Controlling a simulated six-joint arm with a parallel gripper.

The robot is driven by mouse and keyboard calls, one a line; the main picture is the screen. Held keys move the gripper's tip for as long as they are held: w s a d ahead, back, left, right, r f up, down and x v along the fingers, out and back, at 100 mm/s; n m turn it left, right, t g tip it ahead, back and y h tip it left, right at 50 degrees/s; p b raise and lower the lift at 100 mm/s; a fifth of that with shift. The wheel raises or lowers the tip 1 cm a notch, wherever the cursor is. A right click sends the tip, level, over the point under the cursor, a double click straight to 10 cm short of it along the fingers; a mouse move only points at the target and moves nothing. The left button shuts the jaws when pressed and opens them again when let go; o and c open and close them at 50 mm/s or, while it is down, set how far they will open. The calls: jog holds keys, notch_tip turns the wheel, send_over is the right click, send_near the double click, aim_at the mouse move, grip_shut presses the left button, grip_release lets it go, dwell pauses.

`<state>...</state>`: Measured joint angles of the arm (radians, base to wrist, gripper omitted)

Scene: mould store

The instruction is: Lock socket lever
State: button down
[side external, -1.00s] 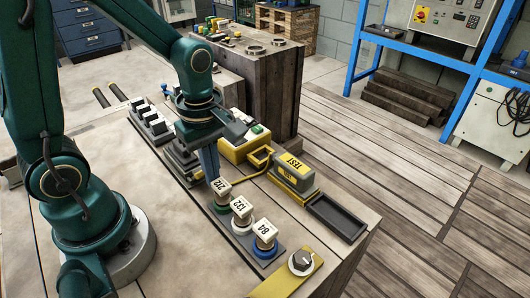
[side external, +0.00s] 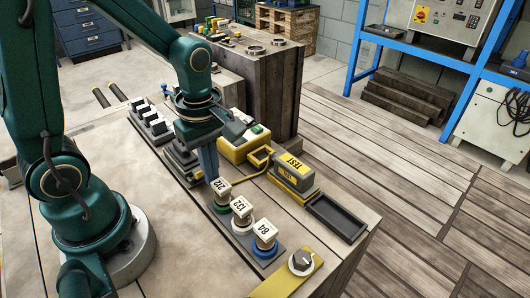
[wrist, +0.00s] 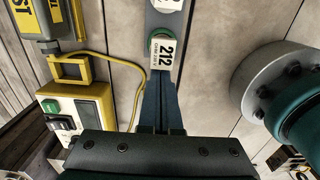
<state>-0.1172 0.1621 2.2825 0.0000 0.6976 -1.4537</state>
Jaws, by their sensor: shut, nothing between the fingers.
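A yellow socket box (side external: 238,149) with a green button stands on the bench, and a yellow loop-shaped lever (side external: 262,157) sticks out towards the grey and yellow TEST unit (side external: 293,172). In the wrist view the box (wrist: 75,110) and the lever (wrist: 70,70) lie left of my fingers, apart from them. My gripper (side external: 213,179) points down, shut and empty, close beside the block marked 212 (side external: 222,189). In the wrist view the fingertips (wrist: 160,82) end by that block's label (wrist: 164,54); I cannot tell whether they touch it. The lever's latch is too small to make out.
Blocks marked 132 (side external: 241,208) and 8A (side external: 265,234) stand in line with 212. An empty black tray (side external: 338,216) lies right of the TEST unit. A yellow plate with a knob (side external: 301,262) is at the front. A yellow cable (wrist: 115,66) runs across the bench.

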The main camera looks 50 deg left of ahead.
jog(key=shift+a+r, duration=0.1)
jog(key=shift+a, duration=0.85)
jog(key=shift+a+r, duration=0.3)
jog(key=shift+a, duration=0.3)
jog(key=shift+a+r, duration=0.15)
jog(key=shift+a, duration=0.35)
jog(key=shift+d+r, duration=0.25)
jog(key=shift+d, duration=0.3)
notch_tip(320, 180, up, 7)
dwell(0.8)
